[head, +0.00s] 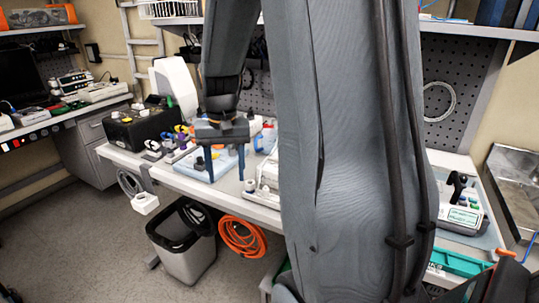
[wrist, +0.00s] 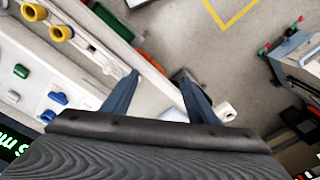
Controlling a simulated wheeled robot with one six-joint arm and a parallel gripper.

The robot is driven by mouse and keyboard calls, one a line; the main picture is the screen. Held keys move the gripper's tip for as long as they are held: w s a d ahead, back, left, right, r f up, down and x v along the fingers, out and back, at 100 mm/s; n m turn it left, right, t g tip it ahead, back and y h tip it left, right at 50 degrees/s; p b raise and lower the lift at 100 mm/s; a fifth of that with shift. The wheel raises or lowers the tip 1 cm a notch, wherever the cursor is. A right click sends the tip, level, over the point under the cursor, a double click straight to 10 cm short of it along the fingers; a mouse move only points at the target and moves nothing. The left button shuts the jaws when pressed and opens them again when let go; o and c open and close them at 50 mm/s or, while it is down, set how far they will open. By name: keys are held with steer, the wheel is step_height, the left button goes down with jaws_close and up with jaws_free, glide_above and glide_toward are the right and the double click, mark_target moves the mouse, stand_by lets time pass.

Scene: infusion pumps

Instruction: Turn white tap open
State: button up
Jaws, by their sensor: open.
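My gripper (head: 225,180) is open and empty, its two blue-grey fingers pointing down over the front part of the workbench in the head view. In the wrist view my gripper (wrist: 160,82) shows its fingers apart with nothing between them. I cannot tell for sure which piece is the white tap. A small white fitting (wrist: 227,111) shows beside the right finger in the wrist view, apparently apart from it. Yellow knobs (wrist: 61,33), a green knob (wrist: 20,71) and a blue knob (wrist: 56,97) are on pale surfaces at left. My arm hides the bench's middle.
A black box (head: 140,128) and a light blue block (head: 222,160) stand on the workbench (head: 262,214). A grey bin (head: 185,255) and an orange hose coil (head: 242,236) are below its front edge. The floor at left is clear.

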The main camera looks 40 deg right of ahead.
steer(key=w+d+r+m+b, duration=0.15)
steer(key=w+d+m, duration=0.25)
steer(key=d, duration=0.8)
steer(key=m, duration=0.3)
glide_toward(273, 158)
steer(key=shift+w+a+f+g, duration=0.1)
steer(key=shift+w+f+g, duration=0.1)
steer(key=shift+w+g, duration=0.25)
steer(key=shift+d, duration=0.35)
step_height(273, 158, down, 7)
steer(key=shift+f+p, duration=0.25)
steer(key=shift+p, duration=0.55)
steer(key=shift+c, duration=0.3)
steer(key=c, duration=1)
